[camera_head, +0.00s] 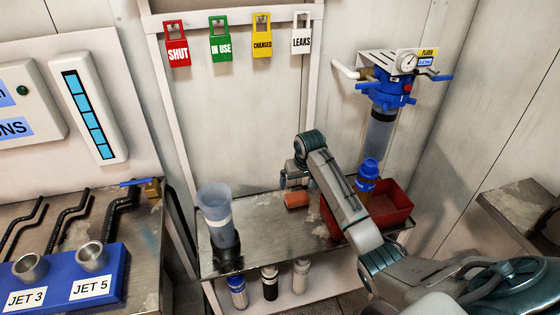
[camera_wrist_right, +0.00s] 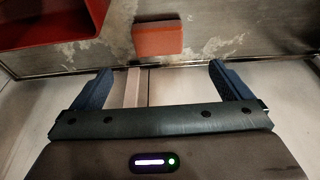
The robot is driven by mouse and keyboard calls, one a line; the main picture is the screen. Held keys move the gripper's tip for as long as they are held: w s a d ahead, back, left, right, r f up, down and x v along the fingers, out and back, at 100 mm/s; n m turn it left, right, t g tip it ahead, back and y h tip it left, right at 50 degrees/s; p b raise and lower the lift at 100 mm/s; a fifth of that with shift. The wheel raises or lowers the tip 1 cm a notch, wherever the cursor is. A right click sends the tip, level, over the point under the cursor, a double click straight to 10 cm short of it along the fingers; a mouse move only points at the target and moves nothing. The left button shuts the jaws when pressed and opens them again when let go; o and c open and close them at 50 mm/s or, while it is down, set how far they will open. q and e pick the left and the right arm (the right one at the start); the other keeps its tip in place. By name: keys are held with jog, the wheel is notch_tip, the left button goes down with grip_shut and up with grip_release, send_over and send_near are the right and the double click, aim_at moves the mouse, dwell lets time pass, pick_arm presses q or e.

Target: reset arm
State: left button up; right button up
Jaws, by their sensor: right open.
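My right arm reaches in from the lower right in the head view, over the metal bench (camera_head: 262,216). My right gripper (camera_head: 290,180) hangs near the bench, close to a small orange-red block (camera_head: 296,199). In the right wrist view the right gripper (camera_wrist_right: 160,82) has its two fingers wide apart with nothing between them. The block (camera_wrist_right: 158,40) lies on the bench beyond the fingertips, apart from them. My left gripper is not in the head view.
A clear cylinder (camera_head: 217,215) stands at the left. Several small bottles (camera_head: 269,283) are on the shelf below. A blue filter housing (camera_head: 388,90) hangs on the wall.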

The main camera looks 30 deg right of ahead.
jog(key=shift+n, duration=0.6)
jog(key=s+a+f, duration=0.1)
jog(key=s, duration=0.1)
jog(key=s+a+f, duration=0.1)
jog(key=s+f, duration=0.1)
jog(key=s, duration=0.1)
jog(key=s+a+f, duration=0.2)
jog(key=shift+s, duration=0.15)
jog(key=s+a+r+n, duration=0.1)
jog(key=s+a, duration=0.2)
jog(key=s, duration=0.8)
jog(key=s+a+r+n, duration=0.1)
jog(key=s+a, duration=0.3)
jog(key=s, duration=0.6)
jog(key=s+a+r+n, duration=0.1)
jog(key=s+a, duration=0.2)
jog(key=s, duration=0.8)
notch_tip(320, 180, down, 27)
jog(key=d, duration=0.2)
jog(key=s+f, duration=0.5)
jog(key=f, duration=0.4)
jog(key=s+d+f+m+g, duration=0.1)
jog(key=s+f, duration=0.5)
jog(key=f, duration=0.3)
jog(key=shift+s+d+f+g, duration=0.15)
jog(key=shift+s+f+g, duration=0.1)
jog(key=shift+g, duration=0.05)
